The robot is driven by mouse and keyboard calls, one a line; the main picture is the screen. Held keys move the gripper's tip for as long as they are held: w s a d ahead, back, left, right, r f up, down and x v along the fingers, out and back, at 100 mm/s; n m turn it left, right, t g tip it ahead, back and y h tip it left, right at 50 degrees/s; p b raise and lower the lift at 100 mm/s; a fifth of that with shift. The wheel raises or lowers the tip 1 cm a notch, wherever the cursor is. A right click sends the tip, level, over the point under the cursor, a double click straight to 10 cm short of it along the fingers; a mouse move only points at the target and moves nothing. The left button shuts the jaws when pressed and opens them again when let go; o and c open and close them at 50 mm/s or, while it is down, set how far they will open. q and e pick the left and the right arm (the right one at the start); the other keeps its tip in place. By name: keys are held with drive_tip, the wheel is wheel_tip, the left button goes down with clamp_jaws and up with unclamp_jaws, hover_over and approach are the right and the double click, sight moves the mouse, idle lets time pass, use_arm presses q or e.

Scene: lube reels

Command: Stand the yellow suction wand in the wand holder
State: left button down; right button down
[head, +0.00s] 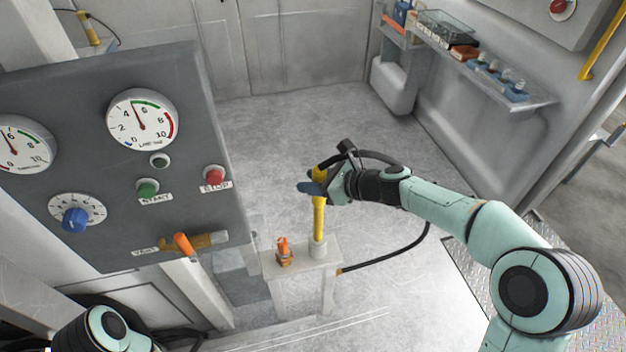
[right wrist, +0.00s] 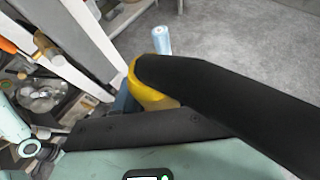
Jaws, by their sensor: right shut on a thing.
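The yellow suction wand (head: 318,222) stands about upright in the head view, with a black hose at its top. Its lower end meets the pale wand holder (head: 318,248) on a small stand; I cannot tell how deep it sits. My right gripper (head: 316,186) is shut on the wand near its top. In the right wrist view the yellow wand top (right wrist: 150,92) and the thick black hose (right wrist: 225,95) show close up; the hose hides much of the grip. Part of my left arm shows at the lower left, but its gripper is out of frame.
An orange-handled fitting (head: 283,252) stands on the same stand, left of the wand. A grey gauge panel (head: 190,100) with an orange-tipped vent lever (head: 184,244) is at the left. The hose (head: 395,256) loops right of the stand. A shelf (head: 500,80) lines the right wall.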

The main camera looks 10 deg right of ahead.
drive_tip(key=shift+f, duration=0.1)
drive_tip(key=c, duration=0.6)
unclamp_jaws()
drive_tip(key=shift+s+d, duration=0.2)
drive_tip(key=shift+d, duration=0.05)
drive_tip(key=p+v, duration=0.1)
drive_tip(key=v, duration=1.1)
drive_tip(key=shift+s+d+r, duration=0.2)
drive_tip(key=shift+r, duration=0.1)
